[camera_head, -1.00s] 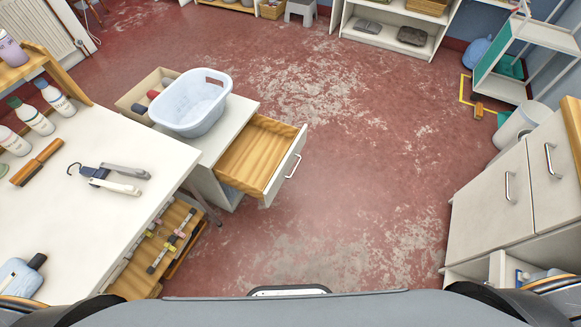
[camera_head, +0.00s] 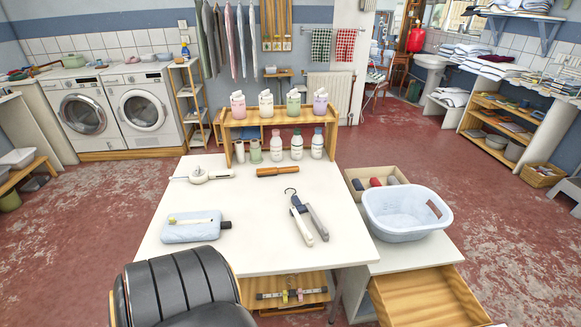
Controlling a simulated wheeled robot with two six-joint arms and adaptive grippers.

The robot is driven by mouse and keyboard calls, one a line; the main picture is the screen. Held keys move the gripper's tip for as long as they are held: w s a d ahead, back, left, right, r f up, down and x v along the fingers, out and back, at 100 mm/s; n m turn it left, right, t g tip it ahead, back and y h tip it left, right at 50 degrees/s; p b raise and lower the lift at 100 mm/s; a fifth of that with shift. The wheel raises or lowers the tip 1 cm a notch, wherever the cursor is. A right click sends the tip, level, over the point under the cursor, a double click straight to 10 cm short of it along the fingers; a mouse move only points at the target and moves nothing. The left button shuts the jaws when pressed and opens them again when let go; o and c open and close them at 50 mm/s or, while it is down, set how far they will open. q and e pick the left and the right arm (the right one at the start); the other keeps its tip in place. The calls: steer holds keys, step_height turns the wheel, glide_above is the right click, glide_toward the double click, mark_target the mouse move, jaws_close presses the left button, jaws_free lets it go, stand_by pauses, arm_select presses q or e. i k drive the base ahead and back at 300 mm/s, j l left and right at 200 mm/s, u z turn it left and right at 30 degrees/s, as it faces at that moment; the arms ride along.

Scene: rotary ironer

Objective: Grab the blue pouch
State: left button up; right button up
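A light blue pouch (camera_head: 192,230) lies flat on the white worktable (camera_head: 255,252), near its front left. A thin pale stick with a yellowish end lies across its top. A black piece shows at its right end.
At the right are a light blue basket (camera_head: 405,213) and an open drawer (camera_head: 425,298).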

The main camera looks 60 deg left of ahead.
mark_target(199, 226)
steer(key=k+l+u, duration=0.1)
steer(key=u, duration=2.45)
steer(key=i+j+z, duration=0.1)
steer(key=j, duration=0.35)
steer(key=i+j+z, duration=0.15)
steer(key=j, duration=0.35)
steer(key=i+j+z, duration=0.1)
steer(key=j, duration=0.35)
